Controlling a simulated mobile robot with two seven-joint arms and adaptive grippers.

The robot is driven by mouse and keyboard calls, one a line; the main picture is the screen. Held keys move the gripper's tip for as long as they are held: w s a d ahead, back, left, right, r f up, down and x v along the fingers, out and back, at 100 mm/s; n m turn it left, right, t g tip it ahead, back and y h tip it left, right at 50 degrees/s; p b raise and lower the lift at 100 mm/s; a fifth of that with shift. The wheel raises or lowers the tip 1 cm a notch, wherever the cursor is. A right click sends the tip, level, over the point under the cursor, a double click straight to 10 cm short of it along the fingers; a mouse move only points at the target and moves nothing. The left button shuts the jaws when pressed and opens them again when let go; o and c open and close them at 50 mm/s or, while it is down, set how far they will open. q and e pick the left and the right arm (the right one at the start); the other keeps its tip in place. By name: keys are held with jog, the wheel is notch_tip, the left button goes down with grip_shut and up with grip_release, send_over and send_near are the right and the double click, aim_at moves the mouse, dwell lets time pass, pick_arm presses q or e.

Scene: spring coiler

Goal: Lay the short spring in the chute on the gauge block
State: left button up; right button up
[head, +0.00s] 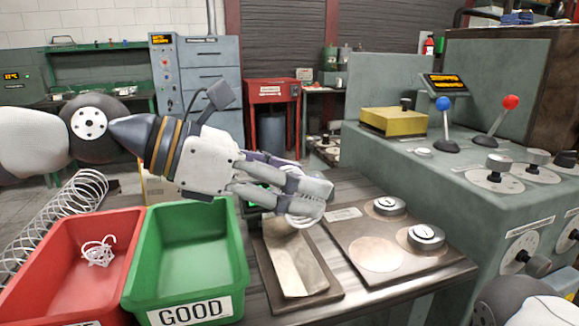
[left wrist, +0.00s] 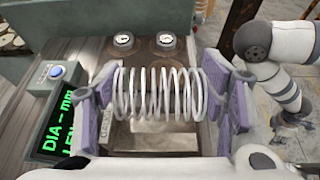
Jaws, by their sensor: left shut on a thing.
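My left gripper (head: 318,200) is shut on a pale coiled spring (left wrist: 160,94). The spring lies crosswise between its purple finger pads in the left wrist view; in the head view the fingers partly cover it. The chute (head: 296,268), a bare metal trough on a dark base, is just below and in front of the gripper. The spring is held above it, apart from it as far as I can tell. The gauge's green readout (left wrist: 60,125) shows DIA and LEN. My right gripper (left wrist: 291,122) is small at the right of the left wrist view, its opening unclear.
A green GOOD bin (head: 187,255) and a red bin (head: 75,265) with a tangled wire piece stand left of the chute. A plate (head: 350,240) with two metal cylinders and an empty round spot lies right. A console (head: 480,185) with levers stands beyond it.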

pick_arm(q)
notch_tip(320, 180, down, 6)
jog(key=shift+b, duration=0.95)
jog(key=shift+f, duration=0.85)
pick_arm(e)
jog(key=s+f+g, duration=0.1)
jog(key=s+f, duration=0.1)
jog(key=shift+s+f, duration=0.25)
jog(key=shift+f, duration=0.15)
pick_arm(q)
jog(key=o, duration=1.2)
jog(key=shift+o, duration=0.2)
jog(key=shift+a, duration=0.15)
jog(key=v, duration=1.2)
